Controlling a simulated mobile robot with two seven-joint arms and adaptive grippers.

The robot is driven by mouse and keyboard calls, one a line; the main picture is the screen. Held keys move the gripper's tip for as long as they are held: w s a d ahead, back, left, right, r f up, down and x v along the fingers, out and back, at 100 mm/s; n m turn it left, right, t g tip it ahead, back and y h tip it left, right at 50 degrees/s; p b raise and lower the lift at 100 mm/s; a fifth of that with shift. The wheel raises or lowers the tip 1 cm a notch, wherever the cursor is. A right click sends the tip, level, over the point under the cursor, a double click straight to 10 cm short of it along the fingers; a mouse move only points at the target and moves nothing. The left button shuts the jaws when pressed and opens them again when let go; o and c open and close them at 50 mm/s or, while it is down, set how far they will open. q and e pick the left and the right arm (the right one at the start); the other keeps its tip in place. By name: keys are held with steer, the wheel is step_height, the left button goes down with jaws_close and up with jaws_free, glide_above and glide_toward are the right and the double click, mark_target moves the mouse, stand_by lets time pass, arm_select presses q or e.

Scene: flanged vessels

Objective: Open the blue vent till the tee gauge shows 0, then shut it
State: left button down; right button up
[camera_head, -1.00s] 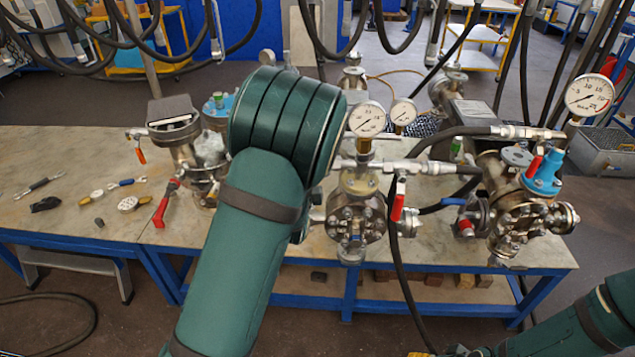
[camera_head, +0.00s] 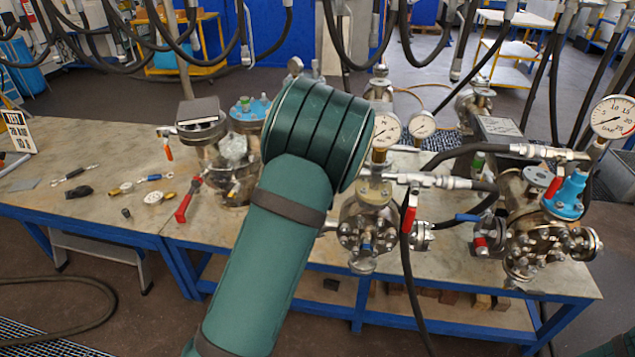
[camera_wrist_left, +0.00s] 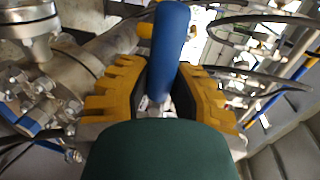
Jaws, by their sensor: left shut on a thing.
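In the left wrist view my left gripper (camera_wrist_left: 158,95) has its yellow jaws shut on a blue handle (camera_wrist_left: 171,45), which stands up between them. In the head view my green left arm (camera_head: 285,220) hides this gripper and the handle it holds. Three round white gauges show there: two at the middle, a nearer one (camera_head: 386,130) and a farther one (camera_head: 422,125), and a larger one (camera_head: 613,117) at the right. I cannot tell their exact readings or which is the tee gauge. A blue lever (camera_head: 467,217) shows at the right vessel. My right gripper is out of view.
Flanged vessels with red-handled valves stand along the bench, including a red lever (camera_head: 186,205) at left and another (camera_head: 409,218) at the middle. Black hoses hang above and between them. Small tools and loose fittings lie on the bench top (camera_head: 100,215) at left, with bare room around.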

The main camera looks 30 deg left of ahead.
arm_select(q)
steer(key=c, duration=0.8)
jaws_free()
steer(key=shift+r, duration=0.1)
steer(key=v, duration=0.7)
steer(key=shift+s, duration=0.25)
steer(key=shift+d, duration=0.1)
